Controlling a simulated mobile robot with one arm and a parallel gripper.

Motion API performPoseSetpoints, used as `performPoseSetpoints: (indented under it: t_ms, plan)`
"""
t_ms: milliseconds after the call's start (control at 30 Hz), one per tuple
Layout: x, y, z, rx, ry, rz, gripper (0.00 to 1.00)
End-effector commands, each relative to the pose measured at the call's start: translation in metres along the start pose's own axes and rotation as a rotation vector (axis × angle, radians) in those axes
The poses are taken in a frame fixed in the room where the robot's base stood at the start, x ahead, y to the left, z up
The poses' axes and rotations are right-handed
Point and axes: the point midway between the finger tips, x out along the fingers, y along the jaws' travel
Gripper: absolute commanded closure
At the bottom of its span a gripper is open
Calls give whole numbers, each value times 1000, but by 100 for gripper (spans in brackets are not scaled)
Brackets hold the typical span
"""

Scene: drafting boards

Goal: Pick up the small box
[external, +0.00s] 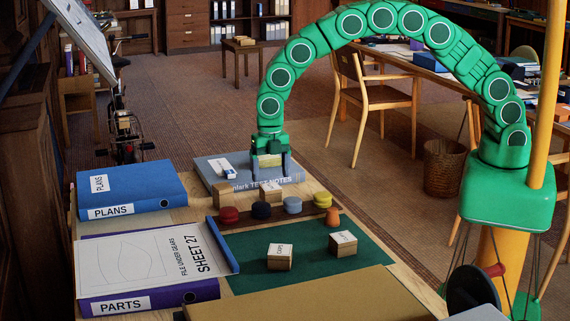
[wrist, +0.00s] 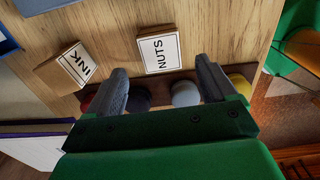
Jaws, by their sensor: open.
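Several small wooden boxes with white labels are in view. The NUTS box (wrist: 158,50) lies beyond and between my fingertips in the wrist view; it also shows just below my gripper in the external view (external: 271,191). The INK box (wrist: 68,66) is left of it, also in the external view (external: 222,196). Two more boxes, a left one (external: 280,257) and a right one (external: 343,244), stand on the green mat. My gripper (external: 270,177) is open above the bench, pointing down, its fingers (wrist: 162,66) apart. A tan patch between the fingers in the external view is unclear.
A row of round pots, including a red one (external: 228,215) and a yellow one (external: 323,200), sits on a dark strip near the boxes. A grey book (external: 205,178) lies behind. Binders, blue (external: 130,185) and purple (external: 200,290), fill the left. The green mat (external: 240,278) is partly clear.

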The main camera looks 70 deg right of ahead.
Motion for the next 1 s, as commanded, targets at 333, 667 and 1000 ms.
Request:
performPoseSetpoints:
  t_ms: [333,667,1000]
  plan:
    - [28,-2,-1,1,2,-6,15]
    - [62,-2,-2,1,0,-1,15]
    - [63,-2,-2,1,0,-1,36]
